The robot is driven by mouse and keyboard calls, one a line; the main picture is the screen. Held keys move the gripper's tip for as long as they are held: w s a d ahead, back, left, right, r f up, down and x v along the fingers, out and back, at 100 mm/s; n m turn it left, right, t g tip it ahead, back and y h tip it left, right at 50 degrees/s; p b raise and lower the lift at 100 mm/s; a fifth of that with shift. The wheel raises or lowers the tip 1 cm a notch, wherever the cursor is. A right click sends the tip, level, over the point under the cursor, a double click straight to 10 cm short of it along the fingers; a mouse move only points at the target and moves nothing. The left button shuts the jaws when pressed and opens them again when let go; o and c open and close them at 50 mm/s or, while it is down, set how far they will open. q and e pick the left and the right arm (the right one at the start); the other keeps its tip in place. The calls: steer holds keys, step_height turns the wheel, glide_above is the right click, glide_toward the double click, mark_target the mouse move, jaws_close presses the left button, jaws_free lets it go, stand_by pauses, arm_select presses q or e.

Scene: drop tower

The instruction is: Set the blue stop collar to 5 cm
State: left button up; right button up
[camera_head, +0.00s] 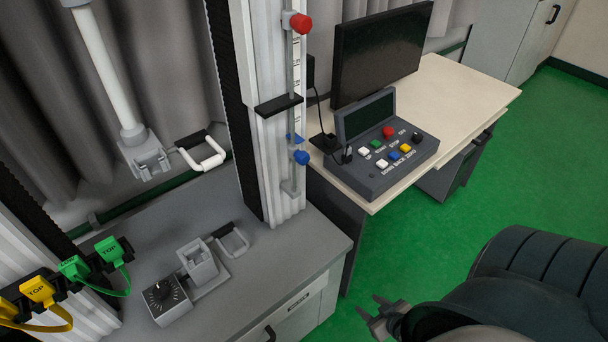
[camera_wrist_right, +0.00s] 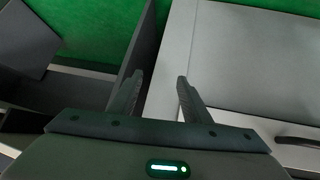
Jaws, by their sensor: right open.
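A red collar (camera_head: 301,23) is high on the same rod. A scale strip (camera_head: 297,85) runs behind the rod; its figures are too small to read. My right gripper (camera_head: 370,312) is at the bottom of the head view, over the green floor, well below and right of the collar. It is open and empty, and its two fingers also show in the right wrist view (camera_wrist_right: 158,90). My left gripper does not show.
A control box (camera_head: 372,182) with coloured buttons stands on the beige desk (camera_head: 460,95), by a dark monitor (camera_head: 381,50). The grey bench (camera_head: 285,265) bears a dial box (camera_head: 166,298) and a clamp. Green and yellow plugs are at left.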

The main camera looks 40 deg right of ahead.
steer(key=w+d+r+t, duration=0.1)
steer(key=w+r, duration=0.1)
steer(key=r, duration=0.3)
steer(key=w+d+r+t+b, duration=0.1)
steer(key=w+r, duration=0.1)
steer(key=r, duration=0.4)
steer(key=w+d+r+t, duration=0.1)
steer(key=w+r, duration=0.2)
steer(key=r, duration=0.2)
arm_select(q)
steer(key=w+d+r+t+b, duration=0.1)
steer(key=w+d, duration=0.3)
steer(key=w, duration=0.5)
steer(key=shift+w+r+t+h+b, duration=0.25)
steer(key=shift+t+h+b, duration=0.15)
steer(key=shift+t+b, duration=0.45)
arm_select(e)
steer(key=a+r+n+t+y, duration=0.2)
steer(key=a+r+t, duration=0.1)
steer(key=r, duration=1.2)
steer(key=w+a+r+n+t+y, duration=0.1)
steer(key=a+r, duration=0.4)
steer(key=r, duration=1.1)
steer(key=shift+w+n+t+y, duration=0.15)
steer(key=shift+n+t+y, duration=0.25)
steer(key=shift+t+y, duration=0.45)
steer(key=shift+w, duration=0.1)
